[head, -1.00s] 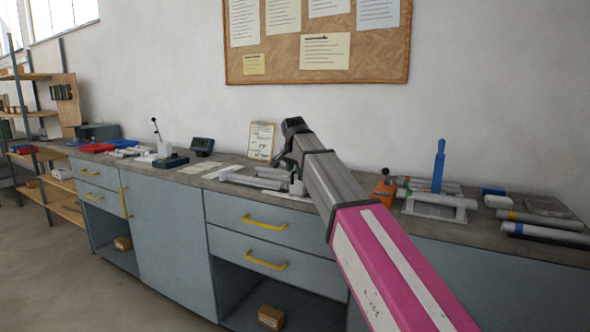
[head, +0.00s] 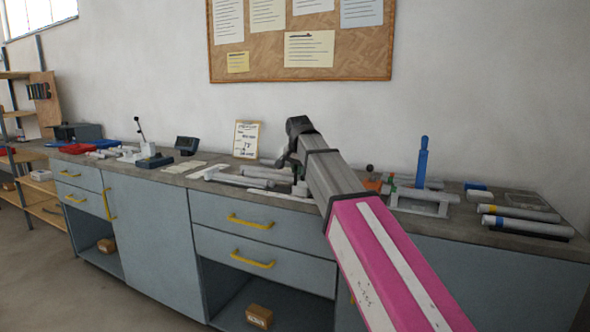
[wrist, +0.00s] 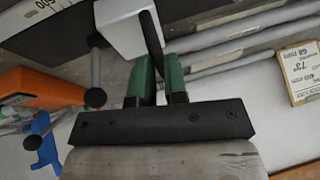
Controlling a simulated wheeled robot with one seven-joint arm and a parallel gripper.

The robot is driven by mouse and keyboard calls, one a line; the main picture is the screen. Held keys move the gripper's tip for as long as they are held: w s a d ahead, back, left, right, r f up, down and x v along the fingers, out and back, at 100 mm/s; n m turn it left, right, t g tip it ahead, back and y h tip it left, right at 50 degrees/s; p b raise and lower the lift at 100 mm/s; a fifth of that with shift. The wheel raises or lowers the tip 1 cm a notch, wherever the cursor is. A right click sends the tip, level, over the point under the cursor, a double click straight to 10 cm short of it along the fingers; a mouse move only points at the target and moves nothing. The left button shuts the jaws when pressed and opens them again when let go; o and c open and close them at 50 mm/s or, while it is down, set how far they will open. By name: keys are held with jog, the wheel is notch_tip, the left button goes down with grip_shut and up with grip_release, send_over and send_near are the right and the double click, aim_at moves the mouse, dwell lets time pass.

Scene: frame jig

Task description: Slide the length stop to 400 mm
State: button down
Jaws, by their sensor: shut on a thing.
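The length stop (wrist: 124,28) is a white block with a dark lever, on the dark rail at the top of the wrist view. My gripper (wrist: 157,72) has green finger pads, shut on the stop's dark lever just below the block. The scale (wrist: 72,10) runs left of the stop with "500" readable; the exact reading at the stop cannot be told. A card (wrist: 301,72) shows "73°", "400 mm" and "68 mm".
An orange block (wrist: 38,88) and a rod with a black ball (wrist: 95,96) are left of my gripper in the wrist view. Grey tubes (head: 258,178) lie on the bench. A blue-handled tool (head: 422,160) stands to the right, with more tubes (head: 520,222) beyond.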

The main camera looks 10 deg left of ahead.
jog(key=c, duration=1.2)
grip_release()
jog(key=shift+o, duration=0.2)
jog(key=shift+r, duration=0.1)
jog(key=v, duration=1)
jog(key=shift+r, duration=0.25)
jog(key=shift+s, duration=0.15)
jog(key=shift+s, duration=0.1)
